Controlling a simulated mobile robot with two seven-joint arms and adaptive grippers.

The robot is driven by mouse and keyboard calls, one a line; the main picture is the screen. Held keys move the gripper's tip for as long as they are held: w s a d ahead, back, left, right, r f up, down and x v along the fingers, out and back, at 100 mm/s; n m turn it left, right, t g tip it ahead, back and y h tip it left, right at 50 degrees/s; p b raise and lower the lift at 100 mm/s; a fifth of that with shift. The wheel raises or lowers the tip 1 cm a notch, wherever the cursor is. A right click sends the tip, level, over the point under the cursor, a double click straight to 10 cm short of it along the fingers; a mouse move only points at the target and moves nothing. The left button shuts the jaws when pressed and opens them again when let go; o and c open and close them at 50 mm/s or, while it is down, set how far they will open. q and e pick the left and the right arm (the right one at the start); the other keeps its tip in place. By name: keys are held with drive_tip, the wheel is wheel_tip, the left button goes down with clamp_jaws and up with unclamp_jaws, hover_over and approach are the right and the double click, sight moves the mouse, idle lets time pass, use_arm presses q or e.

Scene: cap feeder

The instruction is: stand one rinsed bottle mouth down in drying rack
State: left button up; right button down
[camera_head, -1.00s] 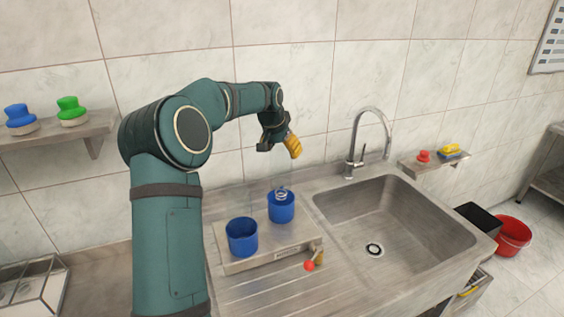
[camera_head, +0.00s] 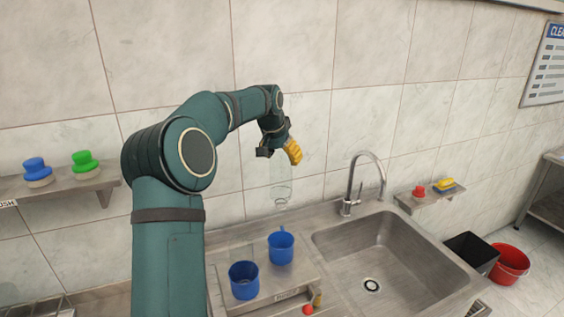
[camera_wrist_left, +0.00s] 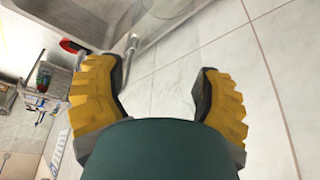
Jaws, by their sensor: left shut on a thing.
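My left gripper (camera_head: 280,149) has yellow fingers and is shut on a clear, see-through bottle (camera_head: 281,184). The bottle hangs below the fingers with its narrow, ringed end down, a little above the right blue cup (camera_head: 281,250) and apart from it. In the left wrist view the yellow fingers (camera_wrist_left: 160,95) stand apart with the faint bottle hard to make out between them. A left blue cup (camera_head: 244,282) stands on the same steel unit (camera_head: 262,306). I cannot make out a drying rack for certain. My right gripper is not in view.
The sink (camera_head: 385,255) and its tap (camera_head: 357,185) lie to the right. A shelf (camera_head: 75,192) with blue and green knobbed things is at left. A metal-framed item (camera_head: 40,308) is cut off at bottom left. A red bucket (camera_head: 510,262) stands at far right.

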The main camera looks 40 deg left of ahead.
use_arm(q)
drive_tip(key=shift+r, duration=0.9)
